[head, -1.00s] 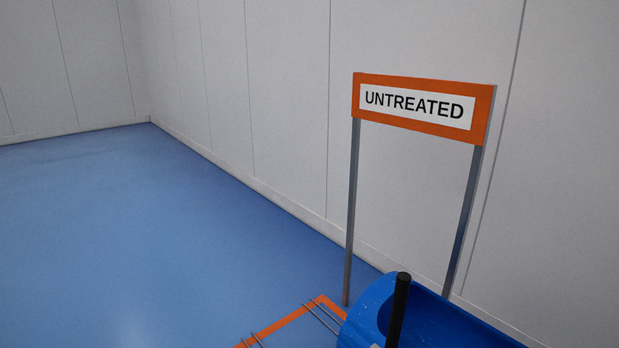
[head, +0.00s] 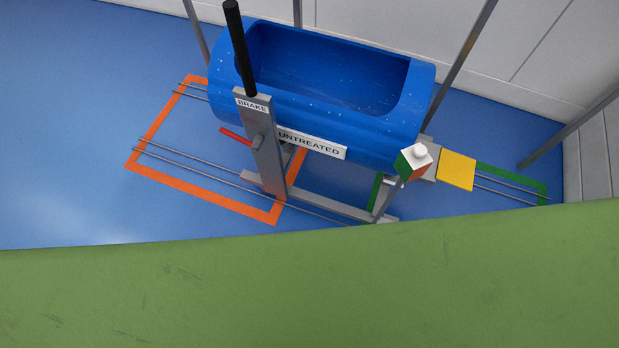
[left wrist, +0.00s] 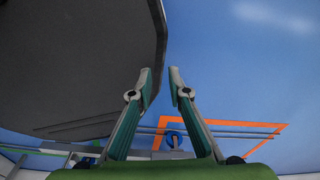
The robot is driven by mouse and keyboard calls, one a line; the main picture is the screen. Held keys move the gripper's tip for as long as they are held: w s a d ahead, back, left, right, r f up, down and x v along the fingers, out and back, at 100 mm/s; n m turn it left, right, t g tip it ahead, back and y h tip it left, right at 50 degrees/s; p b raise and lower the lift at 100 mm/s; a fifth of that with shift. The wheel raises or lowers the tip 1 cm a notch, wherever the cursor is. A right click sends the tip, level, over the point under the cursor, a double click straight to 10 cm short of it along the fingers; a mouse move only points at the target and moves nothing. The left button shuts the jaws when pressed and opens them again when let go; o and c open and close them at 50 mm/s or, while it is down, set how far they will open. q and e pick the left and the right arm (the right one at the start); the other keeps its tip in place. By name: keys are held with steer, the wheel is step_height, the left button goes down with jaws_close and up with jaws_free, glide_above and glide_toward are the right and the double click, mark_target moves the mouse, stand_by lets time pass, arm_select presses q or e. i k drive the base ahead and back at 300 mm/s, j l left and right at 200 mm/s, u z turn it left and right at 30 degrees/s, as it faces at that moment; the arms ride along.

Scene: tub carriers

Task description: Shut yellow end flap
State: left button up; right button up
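The yellow end flap (head: 457,170) shows in the head view as a flat yellow plate. It sits at the right end of a grey block, low beside the blue tub (head: 335,115) and over the rails. I cannot tell its exact tilt. My left gripper (left wrist: 160,72) shows in the left wrist view with its two fingers apart and nothing between them. My right gripper is in neither view.
A brake post with a black lever (head: 240,50) and a red pointer (head: 235,136) stands before the tub. A white, green and orange block (head: 413,162) is near the flap. Orange floor marking (head: 200,194) lies left, green marking (head: 515,174) right. Grey posts stand behind.

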mark_target(455, 169)
steer(key=k+l+z, duration=0.2)
steer(key=l, duration=0.45)
steer(key=l+z, duration=0.25)
steer(key=l, duration=0.45)
